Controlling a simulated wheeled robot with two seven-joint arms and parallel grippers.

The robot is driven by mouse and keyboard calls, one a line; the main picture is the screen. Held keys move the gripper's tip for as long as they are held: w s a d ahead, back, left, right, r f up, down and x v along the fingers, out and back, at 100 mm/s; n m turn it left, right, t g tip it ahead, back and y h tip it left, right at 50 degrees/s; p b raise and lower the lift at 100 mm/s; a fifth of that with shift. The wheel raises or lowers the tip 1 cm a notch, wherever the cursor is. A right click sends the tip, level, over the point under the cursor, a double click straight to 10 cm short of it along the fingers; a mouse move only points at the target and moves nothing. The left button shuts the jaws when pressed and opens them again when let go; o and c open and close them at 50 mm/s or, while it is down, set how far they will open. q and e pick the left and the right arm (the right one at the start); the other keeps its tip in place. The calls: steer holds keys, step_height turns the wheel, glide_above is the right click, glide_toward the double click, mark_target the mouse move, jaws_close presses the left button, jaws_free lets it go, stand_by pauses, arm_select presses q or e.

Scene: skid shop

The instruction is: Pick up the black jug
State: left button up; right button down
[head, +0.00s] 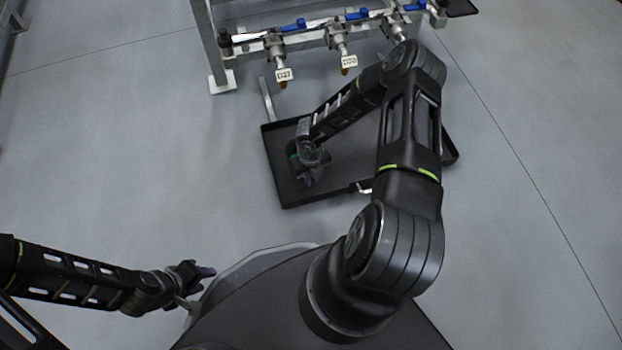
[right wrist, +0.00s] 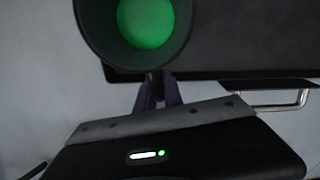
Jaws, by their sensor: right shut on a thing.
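The black jug (right wrist: 83,30) shows in the right wrist view at the top, its round mouth facing the camera and its inside bright green. My right gripper (right wrist: 160,92) is shut on the jug; its dark purple fingers meet just below the rim, and the exact grip point is hard to see. In the head view my right gripper (head: 311,178) is over the black tray (head: 350,172), and the wrist hides most of the jug, with a green spot beside it. My left gripper (head: 200,275) is low at the left, away from the tray; its jaw gap is unclear.
A metal frame with a pipe rail (head: 310,28) stands behind the tray, with blue-handled valves and tags (head: 283,75) hanging from it. The tray has a metal handle (head: 361,188) at its near edge. The grey floor left of the tray is clear.

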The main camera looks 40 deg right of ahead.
steer(key=s+a+p, duration=0.1)
steer(key=s+a, duration=0.2)
steer(key=s, duration=0.5)
steer(key=s+a+p, duration=0.2)
steer(key=s+a, duration=0.1)
steer(key=s, duration=0.6)
stand_by(0.8)
steer(key=w+a+r+n, duration=0.1)
steer(key=w+r+n, duration=0.25)
steer(key=w, duration=0.45)
steer(key=w+a+r+n, duration=0.1)
steer(key=w+r+n, duration=0.1)
steer(key=w+n, duration=0.45)
steer(key=w+a+r+n, duration=0.1)
steer(key=w+r+n, duration=0.2)
steer(key=w, duration=0.6)
steer(key=w+a+r+n, duration=0.3)
steer(key=w+r+n, duration=0.5)
steer(key=r+n, duration=0.2)
steer(key=w+r+n, duration=0.2)
steer(key=r+n, duration=0.5)
steer(key=r, duration=0.6)
steer(key=w+r+n, duration=0.2)
steer(key=r+n, duration=0.5)
steer(key=r, duration=0.6)
steer(key=shift+a+r+n, duration=0.2)
steer(key=shift+r+n, duration=0.1)
steer(key=shift+r, duration=0.1)
